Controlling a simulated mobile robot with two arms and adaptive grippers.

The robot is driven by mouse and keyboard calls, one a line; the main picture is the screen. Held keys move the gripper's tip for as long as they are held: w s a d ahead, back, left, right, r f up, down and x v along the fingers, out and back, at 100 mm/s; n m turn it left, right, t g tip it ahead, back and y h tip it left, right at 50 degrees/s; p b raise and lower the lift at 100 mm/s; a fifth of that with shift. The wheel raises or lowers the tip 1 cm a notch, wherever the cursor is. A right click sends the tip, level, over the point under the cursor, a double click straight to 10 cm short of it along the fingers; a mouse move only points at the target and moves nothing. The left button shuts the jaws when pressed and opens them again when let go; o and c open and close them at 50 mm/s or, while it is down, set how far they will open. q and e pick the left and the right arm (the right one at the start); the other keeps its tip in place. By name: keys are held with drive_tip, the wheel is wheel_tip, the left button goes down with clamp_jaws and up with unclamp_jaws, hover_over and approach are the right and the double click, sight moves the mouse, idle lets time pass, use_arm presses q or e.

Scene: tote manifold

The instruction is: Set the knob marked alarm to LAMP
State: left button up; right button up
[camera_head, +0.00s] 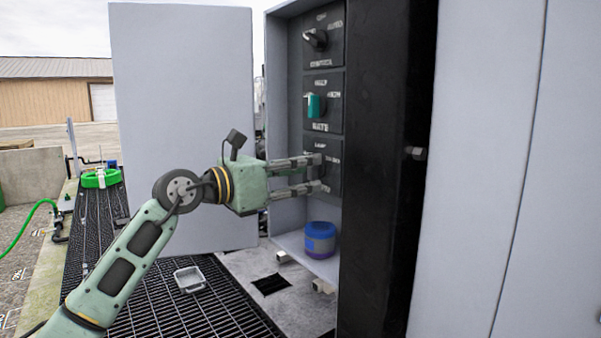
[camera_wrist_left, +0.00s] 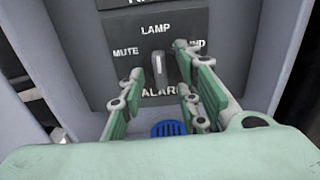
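The alarm knob (camera_wrist_left: 161,72) shows in the left wrist view on a dark plate. LAMP is above it, MUTE is to the left, a partly hidden word ending in ND is to the right, and ALARM is below. Its white mark looks roughly upright, toward LAMP; I cannot tell its exact setting. My left gripper (camera_head: 322,172) is at the lowest plate (camera_head: 335,176) in the head view, with its fingers apart. In the left wrist view my left gripper (camera_wrist_left: 160,70) has fingers on both sides of the knob; contact is unclear. My right gripper is out of view.
Above are a black knob (camera_head: 316,39) and a teal knob (camera_head: 314,106) on their own plates. A blue and purple container (camera_head: 320,240) stands on the cabinet floor below. The open door (camera_head: 180,90) is on the left, and a dark post (camera_head: 385,200) on the right.

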use_arm(q)
drive_tip(key=v, duration=1.2)
